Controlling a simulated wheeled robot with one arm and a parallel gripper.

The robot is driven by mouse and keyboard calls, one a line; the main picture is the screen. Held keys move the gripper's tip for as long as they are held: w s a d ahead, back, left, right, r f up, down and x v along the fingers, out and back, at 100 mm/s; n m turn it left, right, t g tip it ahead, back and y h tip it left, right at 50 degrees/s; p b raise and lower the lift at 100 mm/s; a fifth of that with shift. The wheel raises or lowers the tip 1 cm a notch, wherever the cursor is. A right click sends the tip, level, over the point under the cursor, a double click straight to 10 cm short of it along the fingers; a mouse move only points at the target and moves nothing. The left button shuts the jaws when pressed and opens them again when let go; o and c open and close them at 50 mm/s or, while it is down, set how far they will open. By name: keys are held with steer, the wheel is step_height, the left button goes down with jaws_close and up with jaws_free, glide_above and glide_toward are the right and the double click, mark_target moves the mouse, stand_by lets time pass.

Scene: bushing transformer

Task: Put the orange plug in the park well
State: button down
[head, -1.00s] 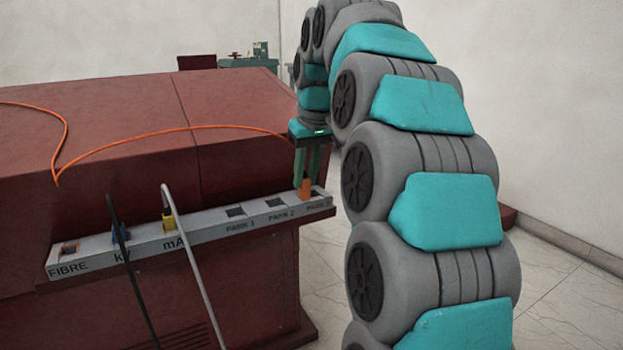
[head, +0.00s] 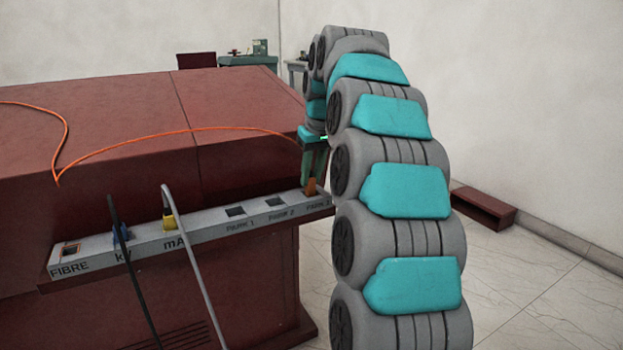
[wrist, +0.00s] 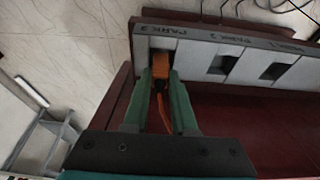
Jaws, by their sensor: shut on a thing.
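The orange plug (head: 310,187) is at the right end of the grey socket strip (head: 205,229), at the well marked PARK 3. My gripper (head: 312,176) is shut on it from above. In the wrist view the plug (wrist: 160,65) sits between the two green fingers (wrist: 160,78), its front end over the PARK 3 well. The plug covers that well, so I cannot tell how deep it is in. Its orange cable (head: 230,128) runs back over the red cabinet. The PARK 1 well (head: 235,211) and PARK 2 well (head: 274,203) are empty.
The FIBRE socket (head: 70,249) at the left end is empty. The red cabinet (head: 130,95) rises behind.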

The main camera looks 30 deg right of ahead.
steer(key=shift+f, duration=0.55)
steer(key=shift+f, duration=0.2)
steer(key=c, duration=0.7)
jaws_free()
steer(key=shift+r, duration=0.15)
steer(key=shift+p+v, duration=1.7)
steer(key=shift+v, duration=4.35)
steer(key=shift+a, duration=0.1)
